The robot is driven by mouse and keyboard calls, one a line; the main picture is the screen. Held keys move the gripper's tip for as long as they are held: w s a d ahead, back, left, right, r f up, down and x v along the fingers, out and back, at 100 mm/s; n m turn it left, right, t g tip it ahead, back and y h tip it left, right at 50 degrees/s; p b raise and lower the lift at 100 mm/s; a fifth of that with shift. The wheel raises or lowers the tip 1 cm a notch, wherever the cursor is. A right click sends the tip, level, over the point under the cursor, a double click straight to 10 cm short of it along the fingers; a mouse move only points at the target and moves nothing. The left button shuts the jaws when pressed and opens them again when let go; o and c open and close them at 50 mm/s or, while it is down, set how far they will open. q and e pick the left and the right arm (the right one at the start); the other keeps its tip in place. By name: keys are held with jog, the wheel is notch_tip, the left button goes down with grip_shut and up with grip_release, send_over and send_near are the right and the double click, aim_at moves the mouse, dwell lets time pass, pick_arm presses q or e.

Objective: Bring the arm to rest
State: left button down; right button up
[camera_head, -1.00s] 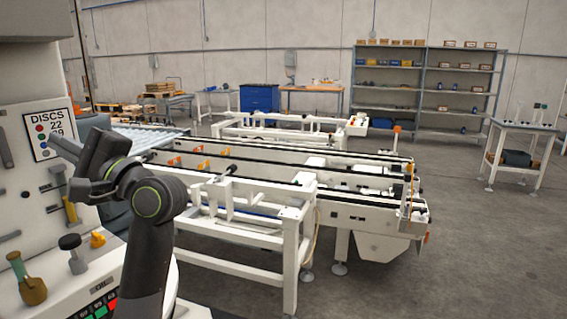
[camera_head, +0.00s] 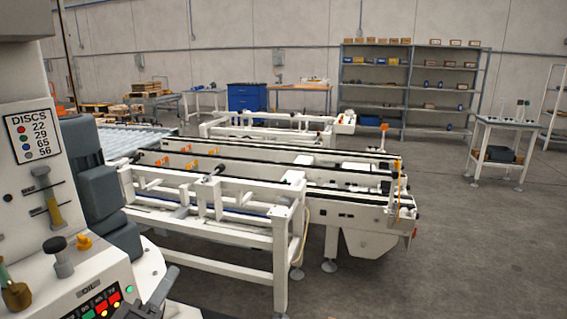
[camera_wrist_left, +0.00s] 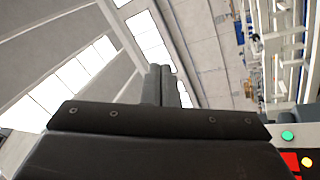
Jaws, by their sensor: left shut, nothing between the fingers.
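My left gripper (camera_head: 168,284) shows at the bottom left of the head view, low in front of the white control panel (camera_head: 85,287). Only a dark part of it is in the picture; the rest of the arm is below the edge. In the left wrist view its two dark fingers (camera_wrist_left: 161,84) are together, with nothing between them, and point up toward the roof and wall. My right gripper is in neither view.
The panel has coloured buttons, knobs and a DISCS sign (camera_head: 33,137). A blue-grey blocky shape (camera_head: 92,175) stands beside it. White conveyor frames (camera_head: 230,235) fill the middle. Shelves (camera_head: 410,95) and a small table (camera_head: 500,125) stand behind. The floor at the right is clear.

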pick_arm(q)
jog(key=s+a+f+m+g+y, duration=0.25)
jog(key=s+f+g, duration=0.2)
jog(key=f, duration=0.45)
jog(key=s+a+f+m+g+y, duration=0.1)
jog(key=s+f+m+g+y, duration=0.25)
jog(key=f, duration=0.65)
jog(key=s+a+f+m+g+y, duration=0.1)
jog(key=s+a+f+g, duration=0.3)
jog(key=s, duration=0.6)
jog(key=s+a+f+m+g+y, duration=0.1)
jog(key=s+a+f+g, duration=0.1)
jog(key=s+f+g, duration=0.6)
notch_tip(320, 180, down, 19)
jog(key=s+a+t+p, duration=0.2)
jog(key=p, duration=0.2)
jog(key=s+d+f+g+p, duration=0.1)
jog(key=s+f+p, duration=0.1)
jog(key=s+f, duration=1)
jog(key=s, duration=0.2)
jog(key=shift+s+d+f+g+h+p, duration=0.25)
jog(key=shift+s+d+g+h+p, duration=0.05)
jog(key=shift+p, duration=0.1)
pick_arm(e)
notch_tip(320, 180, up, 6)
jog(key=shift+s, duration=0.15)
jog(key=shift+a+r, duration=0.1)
